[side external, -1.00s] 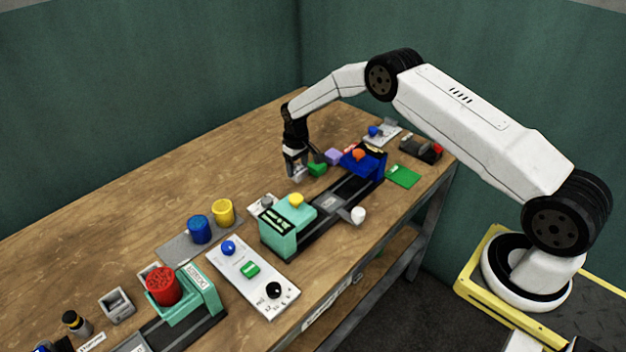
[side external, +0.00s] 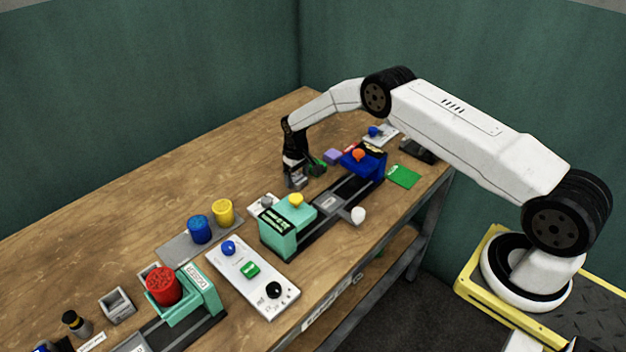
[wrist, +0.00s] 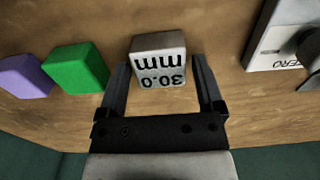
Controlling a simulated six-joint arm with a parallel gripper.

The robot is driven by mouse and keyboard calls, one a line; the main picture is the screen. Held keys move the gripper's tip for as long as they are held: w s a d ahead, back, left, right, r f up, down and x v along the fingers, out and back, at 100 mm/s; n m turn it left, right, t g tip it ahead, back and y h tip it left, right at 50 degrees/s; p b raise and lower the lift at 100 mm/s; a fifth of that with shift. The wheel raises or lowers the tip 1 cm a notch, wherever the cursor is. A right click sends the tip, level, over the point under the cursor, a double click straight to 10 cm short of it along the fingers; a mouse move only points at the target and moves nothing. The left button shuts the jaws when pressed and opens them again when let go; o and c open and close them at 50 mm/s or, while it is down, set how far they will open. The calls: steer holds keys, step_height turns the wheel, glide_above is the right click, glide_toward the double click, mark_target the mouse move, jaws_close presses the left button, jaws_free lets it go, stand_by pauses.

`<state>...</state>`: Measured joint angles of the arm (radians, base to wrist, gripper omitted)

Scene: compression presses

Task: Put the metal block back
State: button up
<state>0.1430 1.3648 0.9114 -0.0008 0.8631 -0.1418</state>
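The metal block (wrist: 158,62) is pale grey, with "30.0 mm" upside down on the face toward my wrist camera. It lies between the fingertips of my gripper (wrist: 160,80) in the wrist view. A narrow strip of wood seems to show beside the block at the right finger, so the fingers look open around it. In the side view, my gripper (side external: 295,183) points down low over the bench, at the near-left end of a row of blocks. The block is small there and partly hidden by the fingers.
A green block (wrist: 75,68) and a purple block (wrist: 25,76) stand left of the metal block in the wrist view. A white panel (wrist: 283,35) lies to its right. A blue-and-teal press (side external: 290,228) stands close by. Bare bench (side external: 215,160) lies left of my gripper.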

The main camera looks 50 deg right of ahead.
mark_target(298, 179)
steer(key=shift+o, duration=0.3)
steer(key=shift+r, duration=0.15)
step_height(298, 179, up, 12)
stand_by(0.7)
stand_by(0.5)
steer(key=s+a+r+t, duration=0.1)
steer(key=s+a+r, duration=0.4)
steer(key=s+r, duration=0.5)
steer(key=s+a, duration=0.1)
steer(key=s, duration=0.9)
steer(key=s+a+t, duration=0.1)
steer(key=s+a, duration=0.1)
steer(key=s, duration=0.9)
steer(key=shift+a+f+t, duration=0.25)
steer(key=shift+f+t, duration=0.05)
steer(key=shift+f, duration=0.15)
